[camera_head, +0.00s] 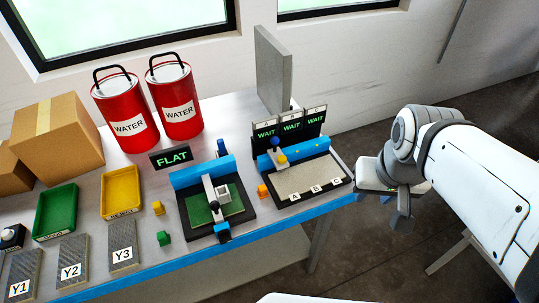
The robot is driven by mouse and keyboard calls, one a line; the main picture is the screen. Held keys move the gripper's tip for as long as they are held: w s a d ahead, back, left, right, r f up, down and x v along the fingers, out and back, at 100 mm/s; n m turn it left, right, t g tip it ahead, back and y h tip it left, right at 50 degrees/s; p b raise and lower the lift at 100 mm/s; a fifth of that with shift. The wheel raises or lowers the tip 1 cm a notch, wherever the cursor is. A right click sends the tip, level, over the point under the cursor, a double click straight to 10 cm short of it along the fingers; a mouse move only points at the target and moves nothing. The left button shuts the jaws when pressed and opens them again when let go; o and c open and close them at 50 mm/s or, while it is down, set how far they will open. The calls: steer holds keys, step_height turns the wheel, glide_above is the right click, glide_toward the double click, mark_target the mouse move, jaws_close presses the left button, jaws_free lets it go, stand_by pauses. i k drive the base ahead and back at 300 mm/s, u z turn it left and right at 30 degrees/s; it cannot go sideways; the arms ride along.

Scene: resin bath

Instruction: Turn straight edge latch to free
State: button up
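Two fixtures with blue straight edges stand on the table. The left fixture (208,226), behind which a FLAT display stands, has a green bed, a grey bar across it and a blue knob (222,147) at its far end. The right fixture (310,181), marked A, B and C, has a blue bar (302,151) at its back, a blue knob (275,141) and a yellow piece (282,159). I cannot tell which part is the latch or how it is turned. My gripper (400,212) hangs past the table's right edge, apart from both fixtures; its fingers are unclear.
Two red WATER buckets (127,113) and cardboard boxes (55,135) stand at the back left. A green tray (36,233), a yellow tray (104,205) and plates Y1 to Y3 (124,240) lie left. WAIT displays (290,127) and an upright grey slab (262,70) stand behind the right fixture.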

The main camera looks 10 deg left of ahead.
mark_target(224, 236)
steer(key=z, duration=0.7)
steer(key=k, duration=1.35)
steer(key=u, duration=1.1)
steer(key=i, duration=0.95)
steer(key=k, duration=0.95)
steer(key=z, duration=0.55)
